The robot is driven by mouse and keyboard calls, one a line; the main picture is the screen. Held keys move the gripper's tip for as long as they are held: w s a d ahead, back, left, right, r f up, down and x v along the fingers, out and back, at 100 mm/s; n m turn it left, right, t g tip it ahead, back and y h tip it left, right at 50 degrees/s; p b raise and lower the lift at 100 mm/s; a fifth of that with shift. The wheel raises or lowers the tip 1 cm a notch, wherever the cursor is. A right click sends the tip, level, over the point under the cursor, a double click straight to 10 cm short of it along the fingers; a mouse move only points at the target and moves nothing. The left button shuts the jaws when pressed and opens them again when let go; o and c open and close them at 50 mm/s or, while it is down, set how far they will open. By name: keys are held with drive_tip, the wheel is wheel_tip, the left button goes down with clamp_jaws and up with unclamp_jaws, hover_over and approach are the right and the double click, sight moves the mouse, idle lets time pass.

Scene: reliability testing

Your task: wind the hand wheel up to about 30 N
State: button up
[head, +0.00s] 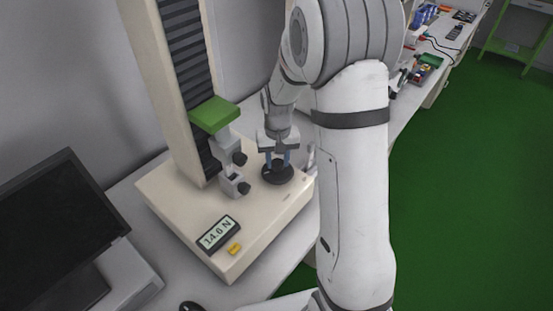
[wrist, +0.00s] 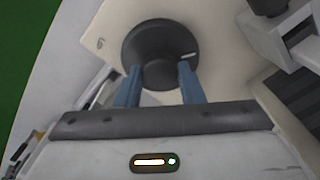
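The hand wheel (head: 278,178) is a black disc on the cream base of the testing machine (head: 160,205). In the wrist view the wheel (wrist: 160,42) shows a raised hub and a small white mark on its right side. My gripper (head: 277,160) points down over the wheel. Its two blue fingers (wrist: 158,82) stand apart at the wheel's near side, with the hub between them in the picture; I cannot tell whether they touch it. The display (head: 218,233) on the base reads 14.6 N.
Grey clamps (head: 234,170) under a green block (head: 214,115) stand just left of the wheel. A yellow button (head: 234,249) sits below the display. A dark monitor (head: 60,235) is at left. The bench (head: 395,115) behind holds several small items.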

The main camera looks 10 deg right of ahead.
sight(278, 163)
drive_tip(key=o, duration=0.4)
drive_tip(key=shift+o, duration=0.2)
drive_tip(key=shift+r, duration=0.15)
wheel_tip(278, 163, up, 8)
drive_tip(key=shift+f+b, duration=0.2)
drive_tip(key=shift+b, duration=0.15)
drive_tip(key=shift+s, duration=0.1)
